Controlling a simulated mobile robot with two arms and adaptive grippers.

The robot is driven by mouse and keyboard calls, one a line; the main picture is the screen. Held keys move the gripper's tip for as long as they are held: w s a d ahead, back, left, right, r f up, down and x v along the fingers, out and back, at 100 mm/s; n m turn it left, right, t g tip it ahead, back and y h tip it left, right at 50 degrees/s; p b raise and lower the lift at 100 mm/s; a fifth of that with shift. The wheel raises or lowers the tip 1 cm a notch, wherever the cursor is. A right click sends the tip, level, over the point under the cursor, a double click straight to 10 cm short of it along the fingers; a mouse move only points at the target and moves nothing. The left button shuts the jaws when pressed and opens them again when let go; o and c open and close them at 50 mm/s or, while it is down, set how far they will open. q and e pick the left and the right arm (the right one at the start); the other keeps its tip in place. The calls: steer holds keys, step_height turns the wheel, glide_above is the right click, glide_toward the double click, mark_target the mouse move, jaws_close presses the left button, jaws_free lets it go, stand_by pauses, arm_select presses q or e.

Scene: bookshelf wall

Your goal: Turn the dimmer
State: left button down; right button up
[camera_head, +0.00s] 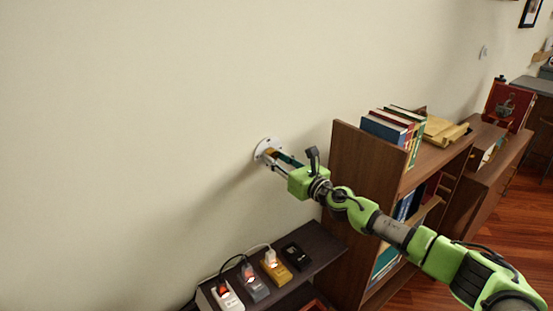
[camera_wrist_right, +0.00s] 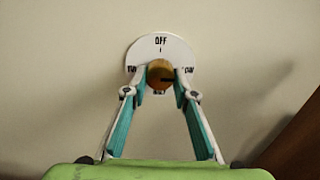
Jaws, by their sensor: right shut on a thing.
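The dimmer is a round white plate (camera_wrist_right: 176,48) on the wall with a brass-coloured knob (camera_wrist_right: 160,72) at its centre. The plate reads "OFF" at the top, with other lettering at the sides and below partly covered by my fingers. In the head view the dimmer plate (camera_head: 262,146) is on the bare wall left of the bookshelf. My right gripper (camera_head: 273,156) reaches it from the lower right; in the wrist view its two teal-padded fingers (camera_wrist_right: 160,80) are shut on the knob, one on each side. My left gripper is not in view.
A wooden bookshelf (camera_head: 345,155) with books stands right of the dimmer, close to my right arm. Below, a low dark shelf (camera_head: 323,245) holds several small devices, some with plugs and cables. The wall left of the dimmer is clear.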

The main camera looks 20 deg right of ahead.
steer(key=shift+n, duration=0.3)
steer(key=o, duration=1.1)
steer(key=v, duration=1.2)
